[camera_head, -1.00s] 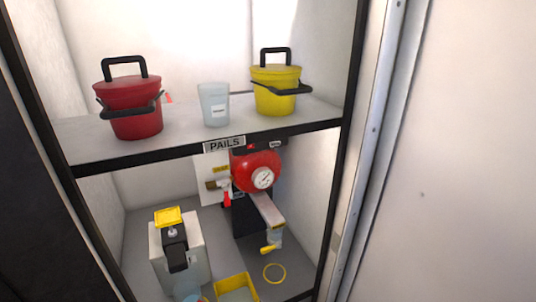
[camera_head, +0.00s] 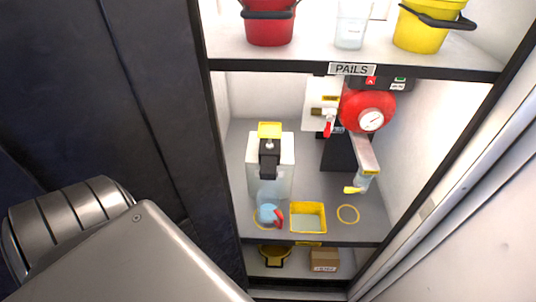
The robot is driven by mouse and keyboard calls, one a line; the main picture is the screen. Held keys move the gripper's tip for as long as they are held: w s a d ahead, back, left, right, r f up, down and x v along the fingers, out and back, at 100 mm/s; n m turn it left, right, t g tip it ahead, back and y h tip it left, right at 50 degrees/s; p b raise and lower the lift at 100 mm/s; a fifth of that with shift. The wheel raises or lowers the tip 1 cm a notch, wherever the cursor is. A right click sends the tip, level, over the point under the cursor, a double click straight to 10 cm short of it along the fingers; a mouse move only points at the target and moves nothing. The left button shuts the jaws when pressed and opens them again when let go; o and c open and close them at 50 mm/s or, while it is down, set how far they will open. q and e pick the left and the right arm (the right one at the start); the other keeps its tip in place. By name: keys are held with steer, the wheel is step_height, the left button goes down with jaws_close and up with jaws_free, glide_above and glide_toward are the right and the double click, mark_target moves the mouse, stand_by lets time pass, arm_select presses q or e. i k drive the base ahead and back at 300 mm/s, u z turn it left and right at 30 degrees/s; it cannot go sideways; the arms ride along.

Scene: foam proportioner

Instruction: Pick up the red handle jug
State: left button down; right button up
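A small translucent jug (camera_head: 266,212) with a bluish body and a red handle (camera_head: 280,218) stands on the grey middle shelf (camera_head: 375,222). It is at the front left of that shelf, below the spout of a white dispenser (camera_head: 255,180) with a black front and yellow top. The handle is on its right side. A large grey link of my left arm fills the lower left of the view. Neither of my grippers shows.
A red gauge unit (camera_head: 368,110) hangs behind. Pails and a clear cup (camera_head: 351,25) stand above. A cardboard box (camera_head: 324,260) is below.

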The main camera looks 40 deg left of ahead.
mark_target(268, 202)
steer(key=u, duration=1.85)
steer(key=k, duration=0.6)
steer(key=u, duration=0.6)
